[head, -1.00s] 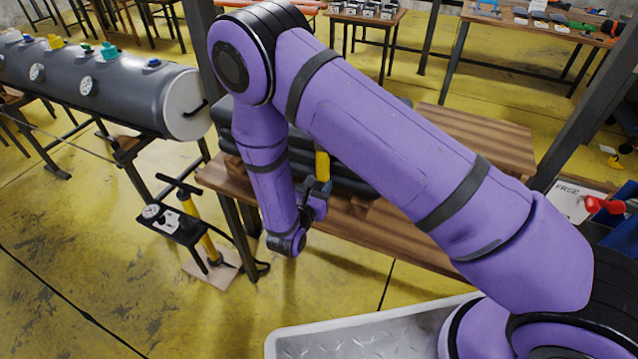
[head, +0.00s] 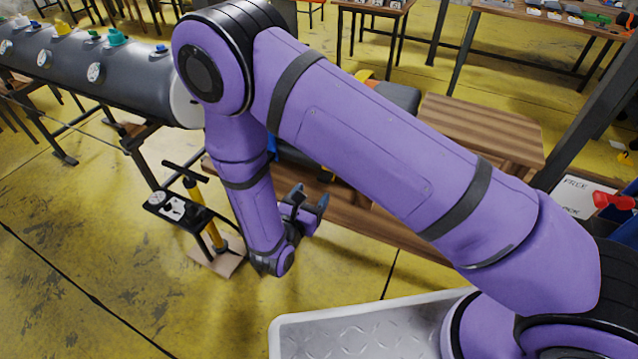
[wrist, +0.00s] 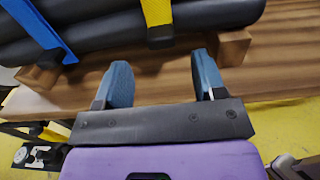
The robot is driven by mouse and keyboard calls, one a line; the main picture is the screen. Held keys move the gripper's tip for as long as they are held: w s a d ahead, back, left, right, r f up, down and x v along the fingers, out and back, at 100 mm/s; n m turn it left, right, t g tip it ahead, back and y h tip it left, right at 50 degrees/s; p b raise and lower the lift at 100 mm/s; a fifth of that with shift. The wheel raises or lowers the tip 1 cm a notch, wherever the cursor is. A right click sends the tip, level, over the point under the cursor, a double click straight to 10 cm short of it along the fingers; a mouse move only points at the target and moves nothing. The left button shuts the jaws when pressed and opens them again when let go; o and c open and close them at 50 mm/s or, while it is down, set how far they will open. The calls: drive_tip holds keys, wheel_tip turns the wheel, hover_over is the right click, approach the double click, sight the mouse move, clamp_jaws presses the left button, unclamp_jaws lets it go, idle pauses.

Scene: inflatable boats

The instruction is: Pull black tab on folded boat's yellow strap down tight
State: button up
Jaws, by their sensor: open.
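The folded boat (wrist: 100,38) is a stack of dark grey rolls on a wooden bench; in the head view my arm hides most of it. The yellow strap (wrist: 157,12) runs down its front in the wrist view, with the black tab (wrist: 160,38) at its lower visible end. My gripper (wrist: 160,62) is open and empty, its two blue-grey fingers apart. The tab lies beyond the fingertips, between them in the picture, and appears untouched. In the head view my gripper (head: 308,196) hangs in front of the bench edge.
A blue strap (wrist: 42,28) crosses the boat on the left. Wooden blocks (wrist: 232,48) sit under the boat on the bench (head: 375,215). The floor in front is clear.

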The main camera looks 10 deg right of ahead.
drive_tip(key=shift+v, duration=1.35)
drive_tip(key=d+r+m+g+h, duration=0.1)
drive_tip(key=d+r+m+g, duration=0.7)
drive_tip(key=r, duration=0.4)
drive_tip(key=d+r+m+g+h, duration=0.1)
drive_tip(key=d+r+m+g, duration=0.6)
drive_tip(key=d+r, duration=0.4)
drive_tip(key=s+d+r+m+t+y, duration=0.2)
drive_tip(key=s+r+m+y, duration=0.4)
drive_tip(key=s+r, duration=0.3)
drive_tip(key=s+d+r+m+t+y, duration=0.3)
drive_tip(key=s+d+r+m+y, duration=0.2)
drive_tip(key=s+r+m, duration=0.3)
drive_tip(key=shift+s+d+r+y, duration=0.25)
drive_tip(key=shift+s+r+y, duration=0.25)
drive_tip(key=shift+r, duration=0.45)
